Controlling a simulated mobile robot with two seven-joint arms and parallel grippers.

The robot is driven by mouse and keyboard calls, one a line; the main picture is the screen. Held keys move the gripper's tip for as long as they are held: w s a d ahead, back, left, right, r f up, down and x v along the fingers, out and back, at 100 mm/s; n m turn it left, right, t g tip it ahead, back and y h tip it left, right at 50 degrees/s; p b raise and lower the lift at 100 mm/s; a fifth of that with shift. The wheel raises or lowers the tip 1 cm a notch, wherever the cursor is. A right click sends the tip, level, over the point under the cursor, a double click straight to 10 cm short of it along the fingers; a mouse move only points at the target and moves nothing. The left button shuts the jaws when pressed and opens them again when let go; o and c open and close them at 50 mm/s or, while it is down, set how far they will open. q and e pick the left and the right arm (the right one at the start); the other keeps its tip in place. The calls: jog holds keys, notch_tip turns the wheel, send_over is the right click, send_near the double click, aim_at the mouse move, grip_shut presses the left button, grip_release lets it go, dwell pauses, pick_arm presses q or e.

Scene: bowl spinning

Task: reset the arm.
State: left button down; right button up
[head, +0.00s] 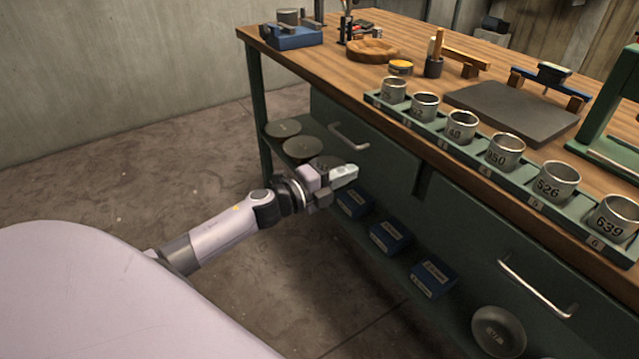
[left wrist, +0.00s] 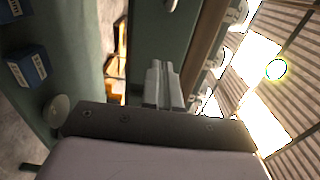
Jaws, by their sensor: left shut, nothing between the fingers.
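My left gripper (head: 345,175) is shut and empty. In the head view it is at the end of my outstretched left arm, in front of the green workbench (head: 375,160), below the level of its top. In the left wrist view the closed fingers (left wrist: 163,85) lie side by side with the bench's green front behind them. My right gripper is not in either view.
Numbered metal cups (head: 505,152) stand in a green rack along the bench's front edge. Drawer handles (head: 538,290) stick out from the front. Blue boxes (head: 390,237) and round discs (head: 302,149) sit on the lower shelf. The floor (head: 130,165) at left is clear.

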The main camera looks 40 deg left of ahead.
pick_arm(q)
jog(key=shift+v, duration=2.85)
jog(key=s+d+f+n+g+y+p, duration=0.2)
jog(key=s+d+n+p, duration=0.3)
jog(key=s+n, duration=0.5)
jog(key=s+d+f+n+g+y+p, duration=0.2)
jog(key=s+d+f+n+g+p, duration=0.2)
jog(key=s+n, duration=0.6)
jog(key=s+d+f+p, duration=0.1)
jog(key=s+d+p, duration=0.1)
jog(key=s, duration=0.1)
jog(key=shift+d+f+y, duration=0.25)
jog(key=shift+d+y, duration=0.15)
